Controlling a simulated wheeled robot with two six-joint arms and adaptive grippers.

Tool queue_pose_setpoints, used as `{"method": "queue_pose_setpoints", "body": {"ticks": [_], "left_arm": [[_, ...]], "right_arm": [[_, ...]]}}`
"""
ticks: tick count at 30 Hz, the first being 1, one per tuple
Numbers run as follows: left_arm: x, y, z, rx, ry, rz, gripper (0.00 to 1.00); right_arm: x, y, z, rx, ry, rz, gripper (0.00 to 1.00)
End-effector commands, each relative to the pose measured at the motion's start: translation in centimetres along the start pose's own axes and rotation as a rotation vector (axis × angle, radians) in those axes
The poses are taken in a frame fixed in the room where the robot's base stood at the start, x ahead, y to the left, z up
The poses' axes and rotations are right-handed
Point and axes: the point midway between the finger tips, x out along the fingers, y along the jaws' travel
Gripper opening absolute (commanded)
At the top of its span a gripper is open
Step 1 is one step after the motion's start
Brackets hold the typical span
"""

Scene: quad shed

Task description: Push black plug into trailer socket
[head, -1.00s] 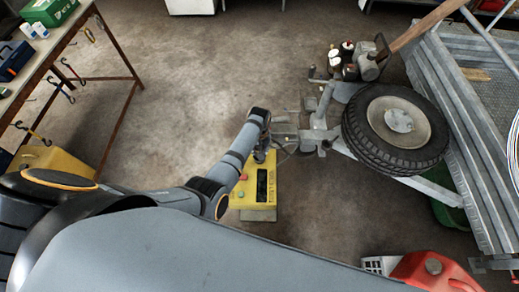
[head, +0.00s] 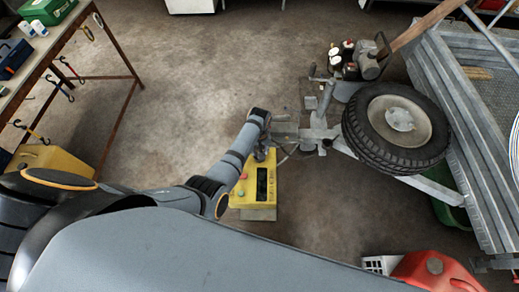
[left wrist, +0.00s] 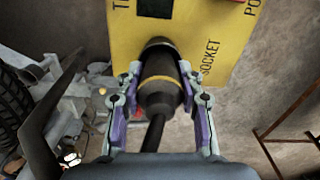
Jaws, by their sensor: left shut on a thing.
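The black plug (left wrist: 157,97), with a yellow ring around it, is in the left wrist view, its cable running back toward the camera. My left gripper (left wrist: 158,100) is shut on the plug, one finger on each side. The plug's front end is at the dark round socket (left wrist: 158,44) on the face of the yellow box (left wrist: 190,40), next to the word SOCKET. How deep it sits I cannot tell. In the head view, my left gripper (head: 262,155) is at the far end of the yellow box (head: 244,198), and the plug is hidden. My right gripper is not in view.
The trailer's drawbar (head: 325,130) and spare wheel (head: 395,125) lie just right of my left gripper. A red fuel can (head: 435,270) stands at the lower right. A workbench (head: 62,42) is at the upper left. The middle floor is clear.

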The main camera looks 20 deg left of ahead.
Motion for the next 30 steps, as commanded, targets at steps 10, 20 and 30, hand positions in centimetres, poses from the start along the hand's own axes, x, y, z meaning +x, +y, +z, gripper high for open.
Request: {"method": "queue_pose_setpoints", "body": {"ticks": [10, 20, 30], "left_arm": [[0.6, 0.0, 0.0, 0.000, 0.000, 0.000, 0.00], [1.1, 0.0, 0.0, 0.000, 0.001, 0.000, 0.00], [1.2, 0.0, 0.0, 0.000, 0.001, 0.000, 0.64]], "right_arm": [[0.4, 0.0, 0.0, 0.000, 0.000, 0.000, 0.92], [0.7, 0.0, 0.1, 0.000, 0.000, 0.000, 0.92], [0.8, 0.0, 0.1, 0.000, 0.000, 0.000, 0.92]]}}
